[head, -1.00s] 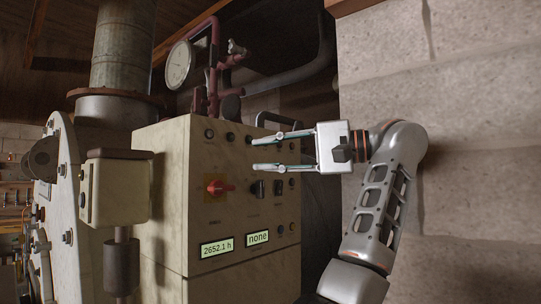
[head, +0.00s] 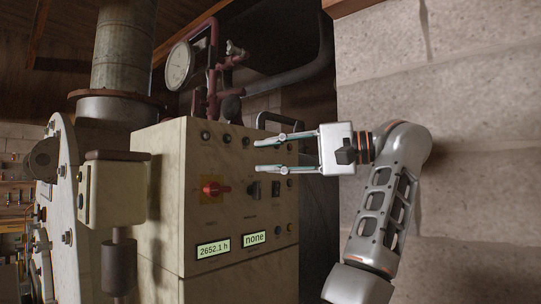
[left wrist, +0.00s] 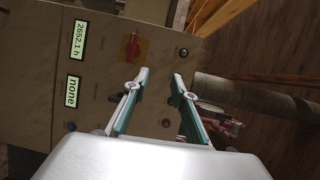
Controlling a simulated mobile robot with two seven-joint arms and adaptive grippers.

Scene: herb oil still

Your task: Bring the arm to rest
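My left gripper (head: 258,156) is open and empty in front of the control cabinet (head: 160,215), its two fingers pointing left in the head view. Its arm rises from the lower right, bent at the elbow. In the left wrist view the open fingers (left wrist: 160,76) point at the panel face, with nothing between them. The panel has a red rotary switch (head: 215,188), a dark switch (head: 257,190) and two lit displays, one reading 2652.1 h (head: 214,248) and one reading none (head: 255,238). I cannot tell the exact gap to the panel. My right gripper is not in view.
A pressure gauge (head: 179,66) on red piping stands behind the cabinet. A thick vertical pipe (head: 124,45) and a pale flanged housing (head: 90,215) are at the left. A stone block wall (head: 480,100) fills the right side, behind my arm.

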